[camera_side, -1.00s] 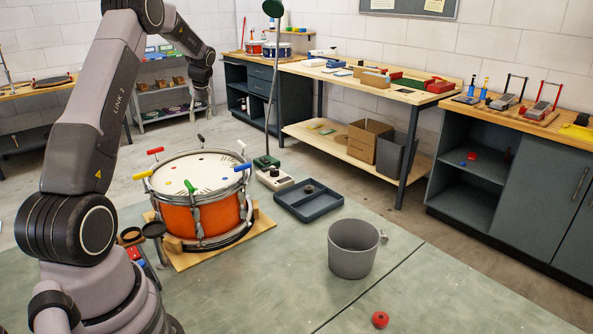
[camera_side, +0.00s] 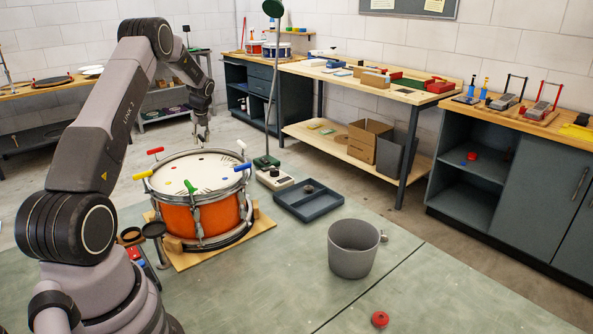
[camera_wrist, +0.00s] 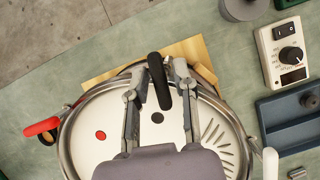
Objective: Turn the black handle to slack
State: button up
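The orange drum (camera_side: 182,219) stands on a wooden board, with coloured handles around its rim. The black handle (camera_wrist: 159,82) shows in the wrist view at the rim, near a black dot (camera_wrist: 157,117) on the drumhead. It points up the picture and slightly left. My gripper (camera_wrist: 160,68) is open, with one finger on each side of this handle and gaps visible; I see no clear contact. In the side view my gripper (camera_side: 203,136) hangs over the drum's far rim, and the black handle cannot be made out there.
Red (camera_side: 154,151), yellow (camera_side: 143,174), green (camera_side: 190,186), blue (camera_side: 243,167) and white (camera_side: 241,146) handles sit around the rim. A lamp pole (camera_side: 271,100), a control box (camera_side: 274,178) and a dark tray (camera_side: 309,201) stand right of the drum. A grey bucket (camera_side: 352,250) is farther right.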

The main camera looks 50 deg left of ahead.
grip_shut()
jog(key=shift+n, duration=0.3)
jog(key=n+g, duration=0.1)
jog(key=n, duration=0.2)
jog(key=n+g, duration=0.1)
jog(key=n, duration=0.2)
jog(key=shift+g+h, duration=0.3)
jog(key=n+g+h, duration=0.1)
jog(key=n, duration=0.3)
jog(key=shift+n, duration=0.4)
jog(key=shift+n+g+h, duration=0.6)
jog(key=shift+n+h, duration=0.1)
jog(key=shift+n, duration=1.4)
jog(key=shift+o, duration=1.8)
grip_release()
